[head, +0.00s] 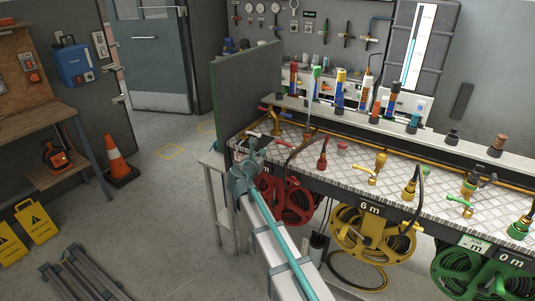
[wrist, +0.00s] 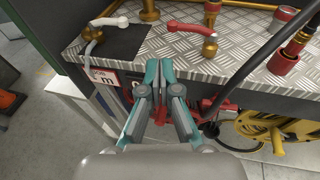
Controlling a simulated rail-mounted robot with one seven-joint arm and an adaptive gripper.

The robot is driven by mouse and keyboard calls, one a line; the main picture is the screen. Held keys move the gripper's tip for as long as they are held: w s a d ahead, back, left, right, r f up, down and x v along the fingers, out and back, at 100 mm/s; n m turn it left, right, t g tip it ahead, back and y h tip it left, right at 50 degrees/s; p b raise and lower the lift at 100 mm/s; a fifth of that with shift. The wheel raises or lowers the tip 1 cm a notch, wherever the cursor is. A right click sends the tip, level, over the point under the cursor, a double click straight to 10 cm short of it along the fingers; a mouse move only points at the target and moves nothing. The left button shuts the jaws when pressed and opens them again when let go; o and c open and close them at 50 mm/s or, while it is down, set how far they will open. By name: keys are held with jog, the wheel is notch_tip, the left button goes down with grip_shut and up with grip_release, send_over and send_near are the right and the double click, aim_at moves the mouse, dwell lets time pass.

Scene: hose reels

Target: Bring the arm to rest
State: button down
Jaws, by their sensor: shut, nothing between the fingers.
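My gripper (wrist: 159,68) is shut and empty, its teal fingertips together at the front edge of the checker-plate bench top (wrist: 235,55) in the wrist view. I cannot tell whether it touches the edge. In the head view my arm reaches up from the bottom to the left end of the bench, beside the red hose reel (head: 290,200). A brass tap with a red lever (wrist: 208,42) stands on the bench just beyond the fingers. A tap with a white lever (wrist: 92,34) stands to the left on a dark patch.
A yellow hose reel (head: 372,235) and a green one (head: 465,275) hang under the bench. A dark hose (wrist: 245,72) crosses the bench edge right of my gripper.

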jog(key=s+d+f+m+g, duration=0.35)
jog(key=s+f+m, duration=0.4)
jog(key=f, duration=0.35)
jog(key=s+d+f+m+g+y, duration=0.1)
jog(key=s+d+f+m+g, duration=0.25)
jog(key=s+f+m, duration=0.5)
jog(key=s+d+f+m+g, duration=0.2)
jog(key=s+f+m+g, duration=0.3)
jog(key=s+f, duration=0.6)
jog(key=s+d+f+m+g+y, duration=0.1)
jog(key=s+f, duration=0.5)
jog(key=s, duration=0.7)
jog(key=s+d+f+m+g+y, duration=0.2)
jog(key=s+f+m+g, duration=0.3)
jog(key=s, duration=0.8)
jog(key=s+d+f+m+g+y, duration=0.1)
jog(key=s+d+f+m+g, duration=0.1)
jog(key=s+f, duration=0.6)
jog(key=s+m+g, duration=0.1)
jog(key=s+m, duration=0.1)
jog(key=s, duration=0.3)
jog(key=shift+d+f+m+g+y, duration=0.25)
jog(key=shift+d+m+g+y, duration=0.05)
jog(key=shift+m, duration=0.1)
jog(key=c, duration=1.9)
grip_release()
